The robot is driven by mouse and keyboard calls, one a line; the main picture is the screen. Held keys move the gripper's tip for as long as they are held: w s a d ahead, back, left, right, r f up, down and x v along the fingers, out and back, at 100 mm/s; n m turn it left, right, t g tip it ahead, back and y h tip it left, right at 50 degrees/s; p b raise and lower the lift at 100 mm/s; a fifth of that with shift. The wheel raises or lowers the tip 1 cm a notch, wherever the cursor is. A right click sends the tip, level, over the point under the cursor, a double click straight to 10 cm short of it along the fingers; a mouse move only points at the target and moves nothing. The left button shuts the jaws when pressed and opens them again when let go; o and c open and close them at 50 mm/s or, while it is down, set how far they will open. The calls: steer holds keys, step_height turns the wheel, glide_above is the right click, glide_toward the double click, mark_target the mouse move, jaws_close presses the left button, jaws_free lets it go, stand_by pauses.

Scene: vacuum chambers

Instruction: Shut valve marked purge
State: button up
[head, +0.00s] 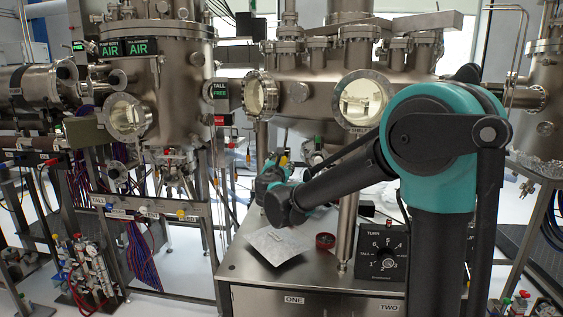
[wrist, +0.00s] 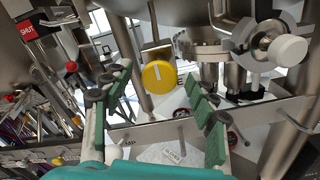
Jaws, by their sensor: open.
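A round yellow knob (wrist: 158,77) with a pale line across its face shows in the wrist view, below a metal block. My gripper (wrist: 160,85) is open, with its green finger pads to the left and right of the knob; I cannot tell how deep the knob lies between them. In the head view, my gripper (head: 271,170) is small and partly hidden by my arm, near a yellow part (head: 284,160). I can read no purge mark in either view, so I cannot tell if the yellow knob is that valve.
A white round knob (wrist: 287,50) stands right of the yellow one. A red SHUT sign (wrist: 27,30) is at the upper left. A metal bench (head: 250,265) below carries a paper sheet (head: 278,245) and a black dial box (head: 381,254). Steel chambers (head: 340,70) stand behind.

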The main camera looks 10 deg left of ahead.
steer(key=shift+w, duration=0.85)
steer(key=c, duration=1.2)
